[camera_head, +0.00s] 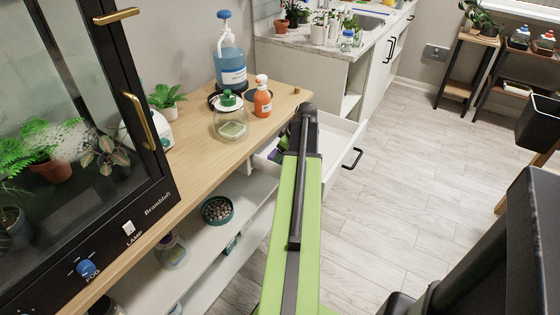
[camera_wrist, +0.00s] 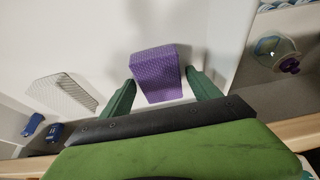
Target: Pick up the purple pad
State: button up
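The purple pad (camera_wrist: 157,72) is a textured block in the wrist view, lying on a white surface that looks like the inside of the open drawer (camera_head: 340,130). My gripper (camera_wrist: 163,88) is open, with its green fingers spread on either side of the pad's near part. Small gaps seem to show between fingers and pad, so I cannot tell any contact. In the head view my arm reaches to the drawer and hides most of the gripper; a small purple patch shows beside the arm.
In the wrist view a wire mesh piece (camera_wrist: 62,92) and blue items (camera_wrist: 33,124) lie left, and a round glass jar (camera_wrist: 274,50) is at right. In the head view a counter carries an orange bottle (camera_head: 262,99), a glass jar (camera_head: 231,122) and a blue pump bottle (camera_head: 230,70).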

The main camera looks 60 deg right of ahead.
jog(key=c, duration=1.1)
jog(key=shift+r, duration=0.1)
notch_tip(320, 180, up, 5)
jog(key=p, duration=0.4)
jog(key=shift+f+p, duration=0.2)
jog(key=shift+p, duration=0.2)
jog(key=s+d+r+p, duration=0.4)
jog(key=s+r+p, duration=0.2)
jog(key=s, duration=0.5)
jog(key=shift+r, duration=0.1)
